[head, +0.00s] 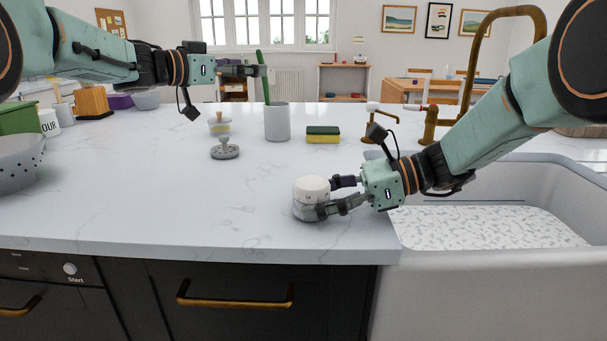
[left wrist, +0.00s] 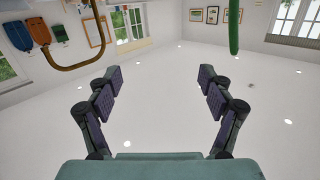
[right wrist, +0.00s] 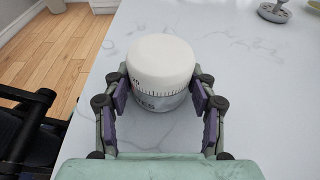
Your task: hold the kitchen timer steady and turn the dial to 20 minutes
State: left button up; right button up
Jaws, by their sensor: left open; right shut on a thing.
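The kitchen timer (head: 311,190) is a squat round thing with a white dial top and a grey base, upright on the counter near its front edge. In the right wrist view the timer (right wrist: 160,65) shows tick marks around the dial's lower rim; the dial's setting is too small to read. My right gripper (head: 333,197) is shut on the timer, with its fingers (right wrist: 160,100) on either side of the grey base. My left gripper (head: 262,71) is open and empty, high above the counter behind the timer. The left wrist view (left wrist: 160,75) shows its fingers wide apart.
A grey cup (head: 277,122) with a green utensil stands behind the timer. A yellow-green sponge (head: 322,134) and a grey stamp-like holder (head: 225,151) are nearby. The sink (head: 490,225) lies to the right.

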pick_arm(q)
jog(key=w+a+r+n+t+y, duration=0.55)
jog(key=a+n+y, duration=0.3)
jog(key=n, duration=0.25)
jog(key=n+g, duration=1.5)
jog(key=g, duration=0.3)
send_near(307, 180)
jog(key=shift+h, duration=0.35)
jog(key=x, duration=0.9)
jog(key=shift+a+f, duration=0.15)
jog(key=shift+a, duration=0.1)
jog(key=shift+c, duration=0.3)
